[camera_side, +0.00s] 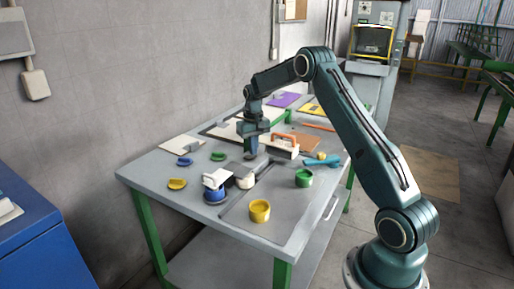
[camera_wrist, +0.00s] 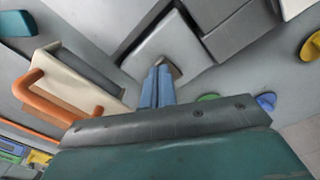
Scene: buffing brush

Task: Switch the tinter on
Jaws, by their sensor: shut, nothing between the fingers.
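My gripper (camera_side: 250,154) points down over the middle of the table in the side view, its fingers together and empty. In the wrist view the blue fingertips (camera_wrist: 160,70) are at a light grey block (camera_wrist: 168,42), next to a small darker part on its near edge. I cannot tell whether they touch it. No part is clearly marked as the tinter; a small white-topped unit (camera_side: 216,178) with a blue pot (camera_side: 214,195) stands nearer the front in the side view. The switch's state cannot be made out.
A cream box with an orange handle (camera_side: 284,146) stands close right of my gripper. A yellow pot (camera_side: 260,211), a green pot (camera_side: 303,178) and several coloured lids lie about the grey table (camera_side: 150,174). The table's front left corner is clear.

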